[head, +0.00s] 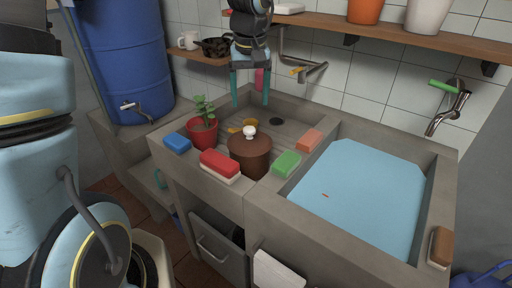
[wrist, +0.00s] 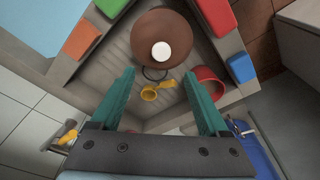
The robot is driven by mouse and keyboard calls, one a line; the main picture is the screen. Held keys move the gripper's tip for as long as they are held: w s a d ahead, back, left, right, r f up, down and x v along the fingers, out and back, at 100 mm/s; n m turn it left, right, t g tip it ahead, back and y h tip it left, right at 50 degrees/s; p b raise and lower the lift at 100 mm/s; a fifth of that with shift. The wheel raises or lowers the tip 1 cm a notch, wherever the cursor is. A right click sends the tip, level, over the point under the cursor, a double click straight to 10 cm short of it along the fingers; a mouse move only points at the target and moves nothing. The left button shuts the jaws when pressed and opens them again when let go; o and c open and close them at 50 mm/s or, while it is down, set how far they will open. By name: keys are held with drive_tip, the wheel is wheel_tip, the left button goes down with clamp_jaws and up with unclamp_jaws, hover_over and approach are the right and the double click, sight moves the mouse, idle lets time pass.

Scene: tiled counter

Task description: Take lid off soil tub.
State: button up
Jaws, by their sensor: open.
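In the wrist view the gripper (wrist: 162,85) is open and empty, with the knob a little beyond the fingertips.
A yellow scoop (wrist: 158,88) lies in the basin. Blue water (head: 360,190) fills the right basin.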

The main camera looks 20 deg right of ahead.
sight(249, 128)
drive_tip(key=f, duration=0.3)
drive_tip(key=f+p, duration=0.1)
drive_tip(key=f, duration=0.2)
drive_tip(key=w+f, duration=0.1)
drive_tip(key=f, duration=0.2)
drive_tip(key=shift+p, duration=0.4)
clamp_jaws()
idle(0.5)
